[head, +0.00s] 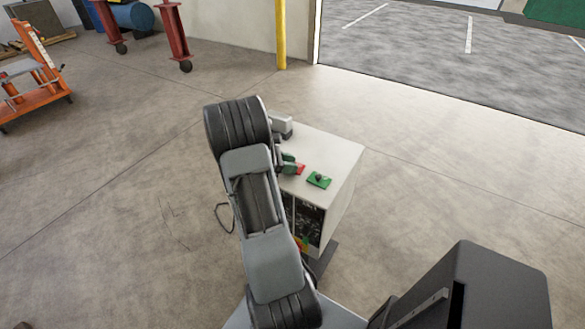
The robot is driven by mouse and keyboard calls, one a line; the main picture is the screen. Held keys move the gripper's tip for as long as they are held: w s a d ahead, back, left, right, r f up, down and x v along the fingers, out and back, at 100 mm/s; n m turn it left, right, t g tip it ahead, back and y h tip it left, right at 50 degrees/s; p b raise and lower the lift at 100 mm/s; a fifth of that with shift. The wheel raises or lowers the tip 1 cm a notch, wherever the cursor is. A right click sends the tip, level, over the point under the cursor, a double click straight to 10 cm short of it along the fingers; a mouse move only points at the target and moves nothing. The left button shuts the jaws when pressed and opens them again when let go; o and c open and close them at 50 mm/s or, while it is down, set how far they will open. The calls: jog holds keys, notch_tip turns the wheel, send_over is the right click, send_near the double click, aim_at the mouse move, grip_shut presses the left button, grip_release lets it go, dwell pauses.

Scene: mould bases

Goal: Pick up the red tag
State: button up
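The red tag (300,169) is a small red patch on the white top of a box-shaped cabinet (335,152), in the middle of the head view. My arm hides part of the area to its left, so its full outline does not show. My gripper (288,163) is at the end of the dark grey arm, close to the left side of the red tag. The gripper is small and partly covered by the arm. I cannot tell whether it touches the tag or whether its fingers are open or shut.
A green tag (319,180) with a dark knob lies right of the red one. An orange cart (35,80) and a yellow post (280,35) are farther off.

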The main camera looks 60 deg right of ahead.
jog(key=shift+a+f, duration=0.1)
jog(key=shift+f, duration=0.2)
grip_shut()
jog(key=shift+s, duration=0.1)
